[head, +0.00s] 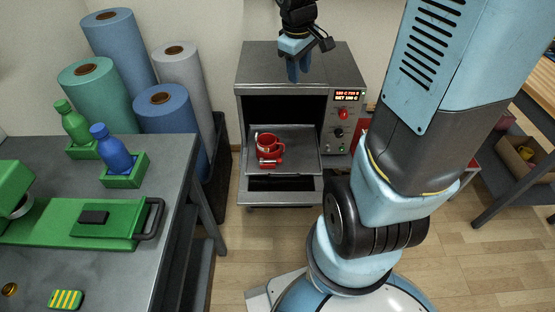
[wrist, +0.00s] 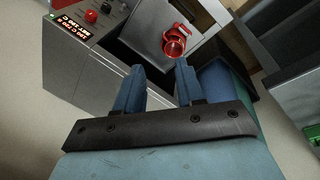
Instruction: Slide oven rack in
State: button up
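The oven (head: 285,70) is a grey box with a dark open cavity and a lit red display at its upper right. The oven rack (head: 296,158) is a flat grey tray that sticks out of the front opening. A red mug (head: 268,145) with a smaller red part in front of it stands on the rack. In the wrist view the mug (wrist: 175,42) sits on the rack (wrist: 200,38), beyond my fingers. My gripper (head: 298,72) hangs above the oven's front top edge, apart from the rack. Its blue fingers (wrist: 160,80) are spread with nothing between them.
A table (head: 150,250) with green fixtures and green and blue bottles stands at the left. Several large rolls (head: 110,50) stand behind it. A bench (head: 530,150) is at the right. Wooden floor lies open before the oven, partly covered by my arm and base.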

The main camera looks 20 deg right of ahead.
jog(key=w+f+n+g, duration=0.2)
jog(key=w+f+n, duration=0.3)
jog(key=f, duration=0.9)
jog(key=f+n, duration=0.1)
jog(key=f, duration=0.9)
jog(key=s+a+f+n+g+y, duration=0.1)
jog(key=f, duration=0.9)
jog(key=a+f+n+g+y, duration=0.1)
jog(key=f, duration=1)
jog(key=shift+s+a, duration=0.15)
jog(key=shift+c, duration=0.3)
grip_shut()
